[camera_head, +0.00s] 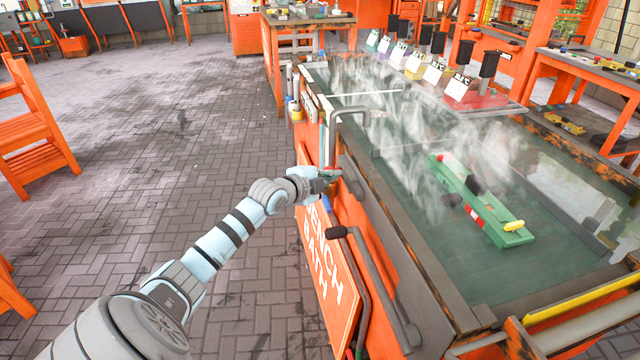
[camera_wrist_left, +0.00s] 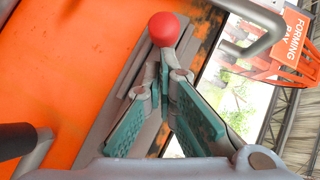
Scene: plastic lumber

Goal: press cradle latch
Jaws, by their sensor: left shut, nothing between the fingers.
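A green cradle (camera_head: 480,205) with red-and-white marks, a dark part and a yellow end piece (camera_head: 514,226) lies in the steaming bench bath (camera_head: 440,290). I cannot tell which part is its latch. My left gripper (camera_head: 333,173) is at the bath's left outer side, well apart from the cradle. In the left wrist view its teal-padded fingers (camera_wrist_left: 164,78) come together at the tips with nothing held. A red ball knob (camera_wrist_left: 164,29) shows just beyond the fingertips; whether they touch it is unclear. My right gripper is out of view.
A bent grey pipe (camera_head: 347,112) rises beside my left gripper. A black-knobbed lever (camera_head: 338,232) stands nearer along the orange bath side. Several labelled cards (camera_head: 412,63) line the far rim. The paved floor (camera_head: 130,190) to the left is open.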

